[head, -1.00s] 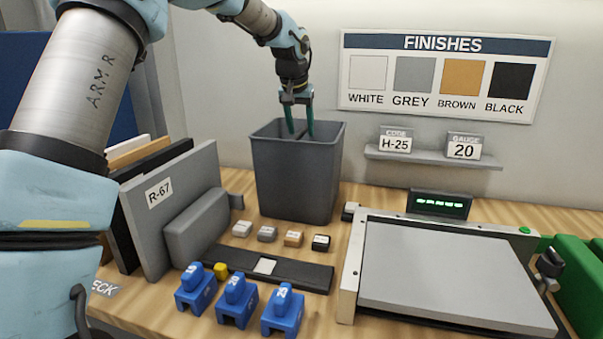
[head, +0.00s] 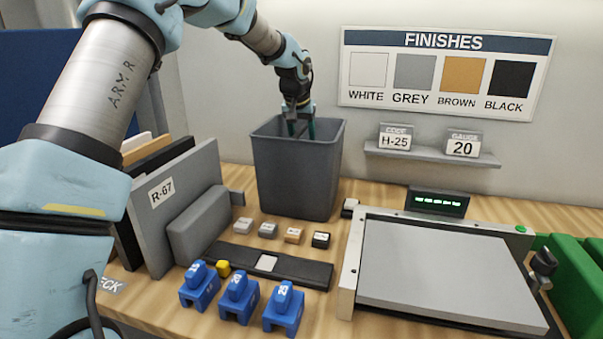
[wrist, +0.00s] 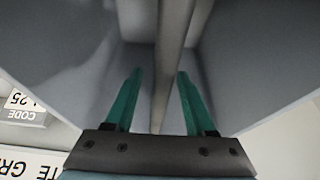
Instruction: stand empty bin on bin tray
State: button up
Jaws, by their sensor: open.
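A grey bin (head: 295,178) stands upright on the wooden bench against the back wall. My gripper (head: 301,130) is open, pointing down into the bin's mouth, its green fingers partly hidden by the rim. In the wrist view, the open fingers (wrist: 159,72) lie on either side of a thin grey strip of the bin (wrist: 172,50), with a gap on both sides. The visible inside looks bare; its bottom is not clear. I cannot pick out the bin tray with certainty; a flat grey plate (head: 440,270) in a metal frame lies at the right.
Small labelled blocks (head: 268,230), a dark strip (head: 300,272) and blue blocks (head: 239,300) lie in front of the bin. Upright boards (head: 165,215) stand left. A display (head: 438,202) and green objects (head: 575,280) are right. A shelf (head: 430,157) is on the wall.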

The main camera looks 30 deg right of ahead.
jog(key=shift+f, duration=0.1)
jog(key=shift+c, duration=0.2)
grip_shut()
dwell(1.3)
